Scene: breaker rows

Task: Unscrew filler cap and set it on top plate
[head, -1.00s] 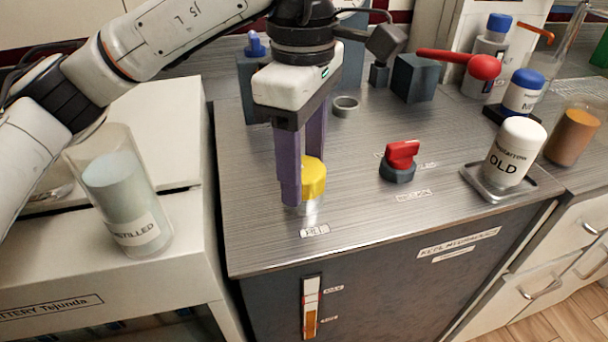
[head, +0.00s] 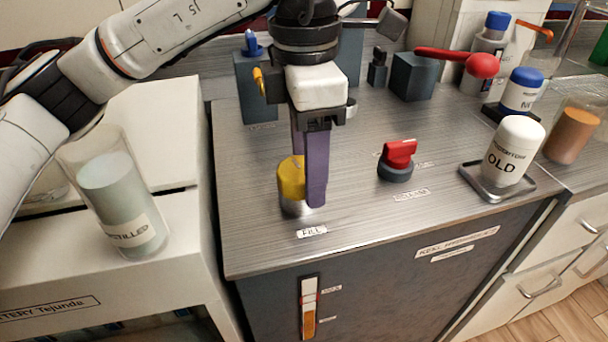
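The yellow filler cap (head: 291,178) sits upright on the short metal filler neck (head: 295,208) near the front left of the brushed top plate (head: 350,220). My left gripper (head: 308,185) points straight down at the cap. One purple finger stands at its front right and covers that side; the other passes down behind it, its tip hidden. Whether both fingers press on the cap cannot be seen. A FILL label (head: 311,231) lies in front of the neck. My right gripper is not in view.
A red knob (head: 398,158) and a white OLD bottle (head: 513,152) on a metal tray (head: 485,187) stand to the right. A red-balled lever (head: 480,65) and a dark block (head: 413,77) are behind. A DISTILLED beaker (head: 120,205) stands left. The plate between cap and knob is clear.

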